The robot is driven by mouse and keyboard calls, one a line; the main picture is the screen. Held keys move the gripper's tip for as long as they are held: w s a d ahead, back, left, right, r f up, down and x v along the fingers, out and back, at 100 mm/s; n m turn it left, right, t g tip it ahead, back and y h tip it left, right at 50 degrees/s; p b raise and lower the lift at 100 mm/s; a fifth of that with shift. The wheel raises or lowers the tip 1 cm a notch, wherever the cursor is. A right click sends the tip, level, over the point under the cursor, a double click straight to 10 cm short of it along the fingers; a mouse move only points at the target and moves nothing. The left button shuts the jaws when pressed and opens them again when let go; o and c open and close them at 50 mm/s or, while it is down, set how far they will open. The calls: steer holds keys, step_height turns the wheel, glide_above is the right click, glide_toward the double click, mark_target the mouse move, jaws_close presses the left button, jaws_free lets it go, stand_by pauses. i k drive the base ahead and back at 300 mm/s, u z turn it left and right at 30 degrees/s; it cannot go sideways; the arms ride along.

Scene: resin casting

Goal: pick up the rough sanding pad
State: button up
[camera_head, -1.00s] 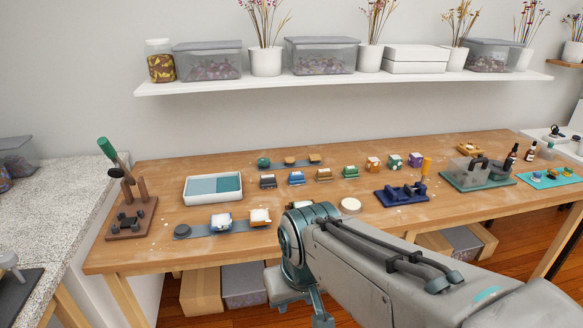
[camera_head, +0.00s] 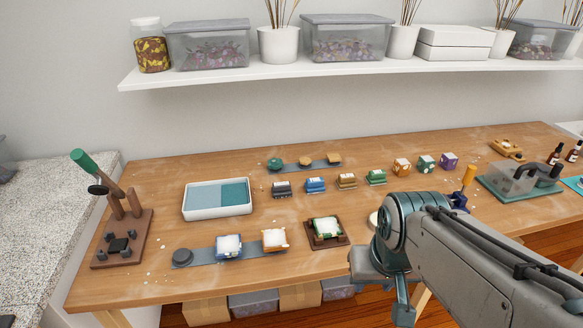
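A row of small sanding-type blocks lies mid-table: a dark grey one (camera_head: 281,188), a blue one (camera_head: 315,185), a tan-brown one (camera_head: 346,181) and a green one (camera_head: 376,177). Behind them, a grey strip holds a teal round knobbed pad (camera_head: 275,163) and two tan ones (camera_head: 305,161). I cannot tell which of these is the rough sanding pad. My gripper (camera_head: 385,285) hangs at the table's front edge, right of and nearer than the blocks, apart from them. Its fingers are partly hidden by my wrist, so its opening is unclear.
A white tray with blue-grey panels (camera_head: 218,211) sits left of the blocks. A front strip (camera_head: 206,250) holds a dark puck and two cast pieces; a brown-framed piece (camera_head: 326,231) stands beside it. A tall green-handled press (camera_head: 123,238) stands at left. A shelf (camera_head: 330,75) hangs above.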

mark_target(282, 189)
steer(key=u, duration=0.55)
steer(key=i, duration=0.8)
steer(key=u, duration=0.85)
